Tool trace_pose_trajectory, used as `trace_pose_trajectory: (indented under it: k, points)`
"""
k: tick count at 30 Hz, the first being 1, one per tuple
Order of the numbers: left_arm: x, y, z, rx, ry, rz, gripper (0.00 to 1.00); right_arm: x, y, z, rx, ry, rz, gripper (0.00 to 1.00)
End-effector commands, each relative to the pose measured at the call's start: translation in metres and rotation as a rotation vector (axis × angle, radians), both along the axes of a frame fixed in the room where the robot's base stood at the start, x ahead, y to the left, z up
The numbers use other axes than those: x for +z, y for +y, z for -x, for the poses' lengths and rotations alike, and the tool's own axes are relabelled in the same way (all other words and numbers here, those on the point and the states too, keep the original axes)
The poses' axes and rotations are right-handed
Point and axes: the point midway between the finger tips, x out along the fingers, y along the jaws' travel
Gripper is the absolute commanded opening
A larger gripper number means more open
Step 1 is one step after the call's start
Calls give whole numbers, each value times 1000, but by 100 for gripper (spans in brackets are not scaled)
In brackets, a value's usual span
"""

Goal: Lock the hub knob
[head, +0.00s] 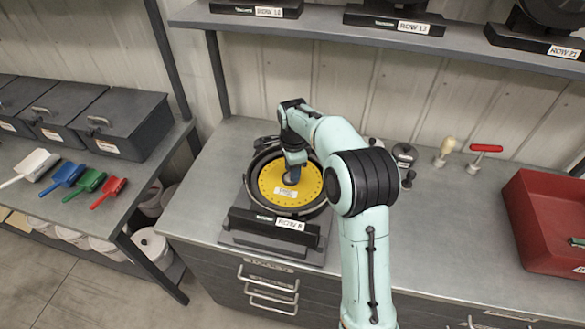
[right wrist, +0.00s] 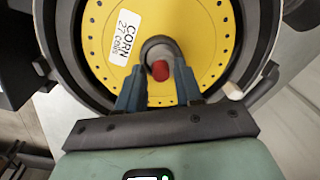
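The yellow seed disc (head: 305,197) sits in a black round meter housing marked ROW 8 on the bench. In the right wrist view the yellow disc (right wrist: 105,45) carries a white CORN label. The grey hub knob (right wrist: 153,46) with a red middle part is at its centre. My right gripper (right wrist: 159,78) reaches down over the hub in the head view (head: 293,172). Its two blue-grey fingers are apart, one on each side of the knob. I cannot tell whether they press on it. My left gripper is out of view.
A red bin (head: 545,215) stands at the bench's right. A shelf with more meters (head: 395,20) hangs above. Coloured scoops (head: 88,183) lie on the left table.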

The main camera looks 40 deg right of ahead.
Motion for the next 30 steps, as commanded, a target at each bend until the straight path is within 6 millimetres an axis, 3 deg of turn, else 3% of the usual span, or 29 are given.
trace_pose_trajectory:
  k: [9, 13, 30]
  points:
    - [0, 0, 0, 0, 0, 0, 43, 1, 0, 0, 1, -1, 0, 47]
    - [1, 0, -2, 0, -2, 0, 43, 10, 0, 0, 1, -3, 0, 47]
    - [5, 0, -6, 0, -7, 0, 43, 120, 2, 5, 1, -3, 1, 47]
